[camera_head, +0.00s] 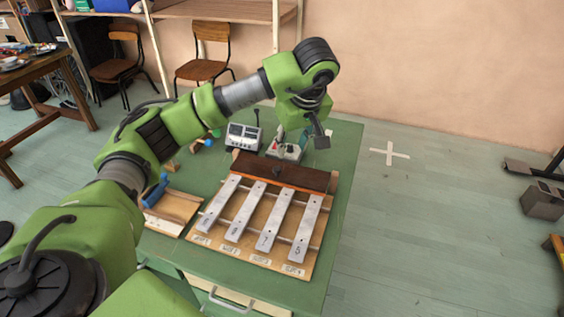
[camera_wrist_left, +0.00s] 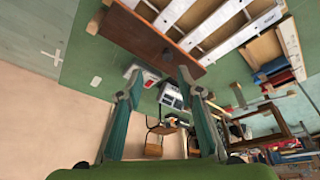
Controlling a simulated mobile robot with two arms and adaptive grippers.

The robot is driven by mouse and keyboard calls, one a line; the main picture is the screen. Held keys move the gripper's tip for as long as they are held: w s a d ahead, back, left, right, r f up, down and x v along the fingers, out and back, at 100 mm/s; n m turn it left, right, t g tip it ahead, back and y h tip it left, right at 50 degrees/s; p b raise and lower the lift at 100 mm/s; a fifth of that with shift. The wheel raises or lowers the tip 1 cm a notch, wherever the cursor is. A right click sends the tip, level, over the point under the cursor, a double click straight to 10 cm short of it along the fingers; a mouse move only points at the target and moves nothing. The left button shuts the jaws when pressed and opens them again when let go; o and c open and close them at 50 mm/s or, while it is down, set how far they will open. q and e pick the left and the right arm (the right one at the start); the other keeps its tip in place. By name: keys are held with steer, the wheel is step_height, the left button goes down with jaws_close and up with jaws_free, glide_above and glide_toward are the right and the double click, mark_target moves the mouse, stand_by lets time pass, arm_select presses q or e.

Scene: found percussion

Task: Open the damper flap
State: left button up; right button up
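The damper flap (camera_head: 285,172) is a reddish-brown board across the far ends of several silver metal bars (camera_head: 235,222). A small dark knob (camera_head: 277,171) sits on it. The bars' far ends meet or pass under its front edge; I cannot tell which. In the left wrist view the flap (camera_wrist_left: 160,38) lies ahead of the fingertips. My left gripper (camera_head: 312,138) hangs above the table's far side, beyond the flap and towards its right end. Its two fingers are apart with nothing held between them in the left wrist view (camera_wrist_left: 159,75). My right gripper is out of view.
The instrument stands on a green table (camera_head: 342,150). A grey-white device with dials (camera_head: 243,137) and a small pale device (camera_head: 286,151) stand behind the flap.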

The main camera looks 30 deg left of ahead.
mark_target(277, 168)
arm_select(q)
steer(key=shift+y, duration=0.4)
steer(key=x, duration=0.6)
steer(key=a+p+x, duration=0.1)
steer(key=x, duration=0.6)
steer(key=shift+a+p, duration=0.3)
jaws_close()
